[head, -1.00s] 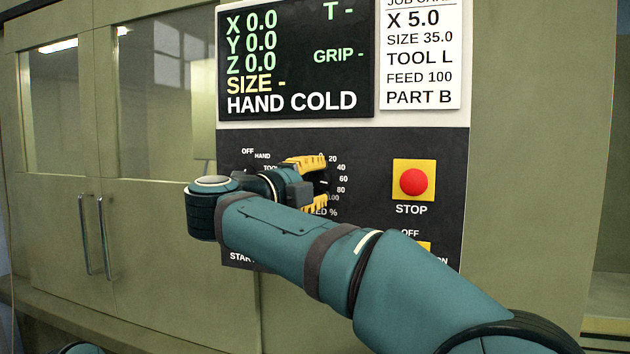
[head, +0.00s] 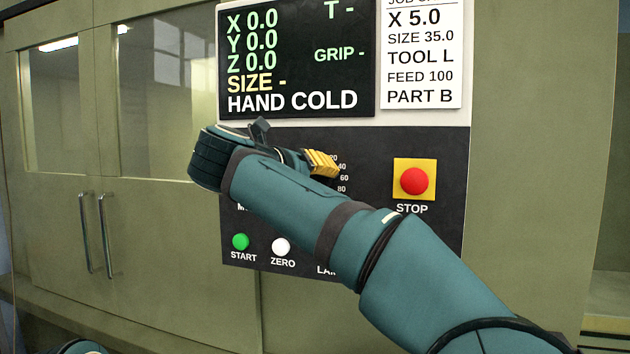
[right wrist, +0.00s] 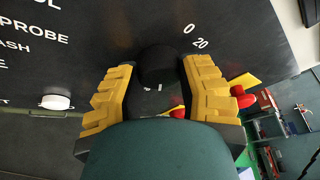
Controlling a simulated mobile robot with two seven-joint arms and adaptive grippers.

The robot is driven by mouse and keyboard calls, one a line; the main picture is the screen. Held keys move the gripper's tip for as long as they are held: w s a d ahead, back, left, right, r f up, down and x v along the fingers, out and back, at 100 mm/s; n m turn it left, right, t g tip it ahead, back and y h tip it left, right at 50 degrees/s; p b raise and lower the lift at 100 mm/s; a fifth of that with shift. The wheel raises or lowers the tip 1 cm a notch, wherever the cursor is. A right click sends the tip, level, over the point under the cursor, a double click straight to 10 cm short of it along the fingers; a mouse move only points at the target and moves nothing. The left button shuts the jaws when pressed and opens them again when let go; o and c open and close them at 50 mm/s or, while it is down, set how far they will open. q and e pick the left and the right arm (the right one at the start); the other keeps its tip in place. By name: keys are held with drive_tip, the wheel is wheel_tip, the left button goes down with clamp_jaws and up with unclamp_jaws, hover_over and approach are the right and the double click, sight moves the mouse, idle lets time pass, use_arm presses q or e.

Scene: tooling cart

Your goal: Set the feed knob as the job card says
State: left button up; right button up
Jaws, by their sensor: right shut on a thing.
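The job card (head: 420,62) reads X 5.0, SIZE 35.0, TOOL L, FEED 100, PART B. The feed scale (head: 342,178) shows 20, 40, 60 and 80 beside my right gripper (head: 322,163); its lower end is hidden by my arm. In the right wrist view, the dark round feed knob (right wrist: 158,65) sits between the yellow fingers of my right gripper (right wrist: 160,72), which is shut on it. Scale marks 0 and 20 show near the right finger. I cannot read the knob's setting. My left gripper is out of view.
The screen (head: 295,58) reads HAND COLD. A red STOP button (head: 414,181) on a yellow plate is right of the scale. A green START button (head: 241,242) and white ZERO button (head: 281,247) are below my forearm. Cabinet doors with handles (head: 95,236) are at left.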

drive_tip(key=shift+d+f+m, duration=0.1)
drive_tip(key=shift+m, duration=0.2)
idle(0.4)
drive_tip(key=o, duration=1.2)
drive_tip(key=shift+d, duration=0.1)
drive_tip(key=shift+o, duration=0.2)
drive_tip(key=v, duration=1.2)
